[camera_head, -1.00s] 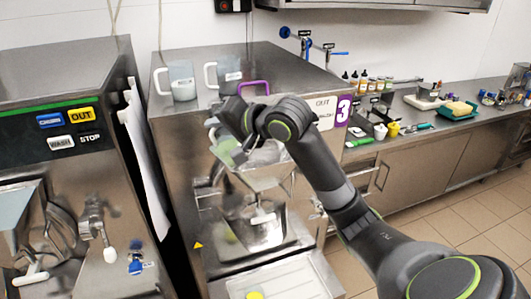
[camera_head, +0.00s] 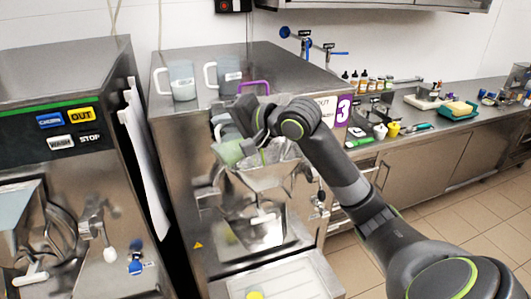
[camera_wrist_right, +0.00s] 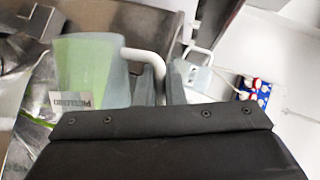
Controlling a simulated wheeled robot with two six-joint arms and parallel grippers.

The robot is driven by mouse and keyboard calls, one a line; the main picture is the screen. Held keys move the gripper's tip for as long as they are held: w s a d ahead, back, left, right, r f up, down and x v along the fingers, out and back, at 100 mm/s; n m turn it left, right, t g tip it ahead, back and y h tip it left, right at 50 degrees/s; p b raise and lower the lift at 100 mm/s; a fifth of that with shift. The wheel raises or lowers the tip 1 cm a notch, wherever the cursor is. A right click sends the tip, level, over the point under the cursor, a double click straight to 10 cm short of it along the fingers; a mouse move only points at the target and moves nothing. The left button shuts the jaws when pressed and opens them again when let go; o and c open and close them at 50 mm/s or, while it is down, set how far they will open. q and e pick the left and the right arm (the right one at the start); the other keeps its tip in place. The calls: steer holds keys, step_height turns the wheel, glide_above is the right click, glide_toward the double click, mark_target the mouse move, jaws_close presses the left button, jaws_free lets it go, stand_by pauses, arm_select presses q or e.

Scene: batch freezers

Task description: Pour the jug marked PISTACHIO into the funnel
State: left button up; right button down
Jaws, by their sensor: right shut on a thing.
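The pistachio jug (camera_head: 231,152) is translucent with green contents and sits at the left rim of the steel funnel (camera_head: 270,178) on the middle machine. In the right wrist view, the jug (camera_wrist_right: 92,75) shows green filling, a pale handle and an inverted label. My right gripper (camera_head: 250,122) is shut on the jug's handle (camera_wrist_right: 141,56); its fingers (camera_wrist_right: 161,82) show beside it. The arm partly hides the jug and the funnel's back. I cannot tell whether any green is flowing. My left gripper is out of view.
Two pale jugs (camera_head: 181,80) (camera_head: 229,77) with handles stand on the machine top, near a purple handle-shaped piece (camera_head: 254,87). A second machine (camera_head: 65,150) stands at left. The counter (camera_head: 440,125) at right holds bottles, tubs and trays.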

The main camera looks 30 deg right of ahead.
steer(key=shift+w+d+m, duration=0.1)
steer(key=shift+d+m, duration=0.3)
steer(key=shift+d, duration=1)
steer(key=shift+d+f+m+t+y, duration=0.1)
steer(key=shift+d+m+t+y, duration=0.2)
steer(key=shift+d+m+y, duration=0.15)
steer(key=shift+w+d+r+m+y, duration=0.1)
steer(key=shift+d+r+m+y, duration=0.2)
steer(key=shift+d+m+y, duration=0.1)
steer(key=shift+w+d+r+m+t+y, duration=0.15)
steer(key=shift+d+r+m, duration=0.1)
steer(key=shift+d+m, duration=0.25)
steer(key=shift+s+d+r+m+t+y, duration=0.15)
steer(key=shift+d+r+m, duration=0.1)
steer(key=shift+d, duration=0.3)
stand_by(0.6)
